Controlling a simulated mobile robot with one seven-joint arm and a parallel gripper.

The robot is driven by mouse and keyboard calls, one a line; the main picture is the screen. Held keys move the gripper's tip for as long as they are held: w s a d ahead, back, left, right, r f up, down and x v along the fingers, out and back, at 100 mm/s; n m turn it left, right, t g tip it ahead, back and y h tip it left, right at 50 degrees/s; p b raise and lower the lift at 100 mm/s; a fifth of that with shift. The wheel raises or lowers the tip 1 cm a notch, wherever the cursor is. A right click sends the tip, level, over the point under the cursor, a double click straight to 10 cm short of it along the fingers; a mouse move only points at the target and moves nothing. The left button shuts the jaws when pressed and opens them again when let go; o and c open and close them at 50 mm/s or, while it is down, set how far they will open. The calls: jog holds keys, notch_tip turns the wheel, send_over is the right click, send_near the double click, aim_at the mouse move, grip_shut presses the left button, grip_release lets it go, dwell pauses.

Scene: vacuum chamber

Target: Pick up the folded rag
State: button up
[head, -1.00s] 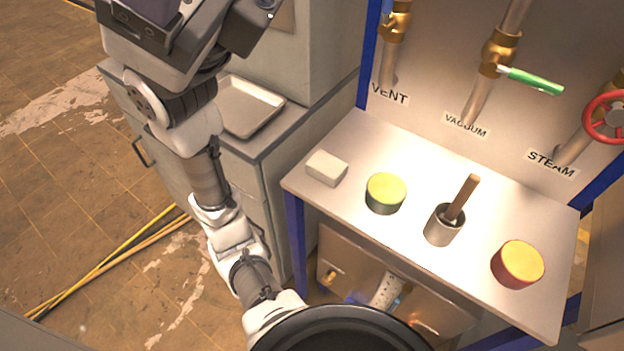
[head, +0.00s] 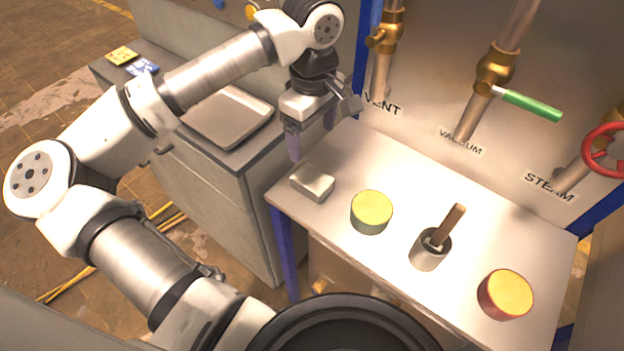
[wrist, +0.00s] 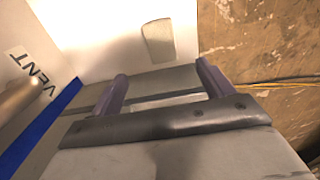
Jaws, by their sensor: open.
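The folded rag (head: 312,184) is a small off-white block lying flat near the left corner of the metal table. My gripper (head: 312,143) is open and empty, its fingers pointing down just above and behind the rag. In the wrist view the rag (wrist: 158,40) lies beyond the open fingertips (wrist: 162,70), roughly in line with the gap between them. The fingers appear apart from the rag.
On the table (head: 400,190) stand a yellow-topped green tin (head: 371,212), a metal cup with a wooden-handled tool (head: 430,250) and a yellow-topped red tin (head: 505,294). Pipes with valves rise behind. A cabinet with a tray (head: 228,142) stands at left.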

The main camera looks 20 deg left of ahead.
jog(key=p, duration=0.2)
send_over(312, 178)
notch_tip(312, 178, down, 8)
jog(key=shift+f+p, duration=1.2)
jog(key=shift+f, duration=1.5)
jog(key=c, duration=1.1)
jog(key=shift+o, duration=0.2)
notch_tip(312, 178, up, 20)
jog(key=b, duration=0.4)
jog(key=shift+b, duration=0.35)
jog(key=o, duration=0.5)
jog(key=shift+c, duration=0.2)
jog(key=c, duration=0.4)
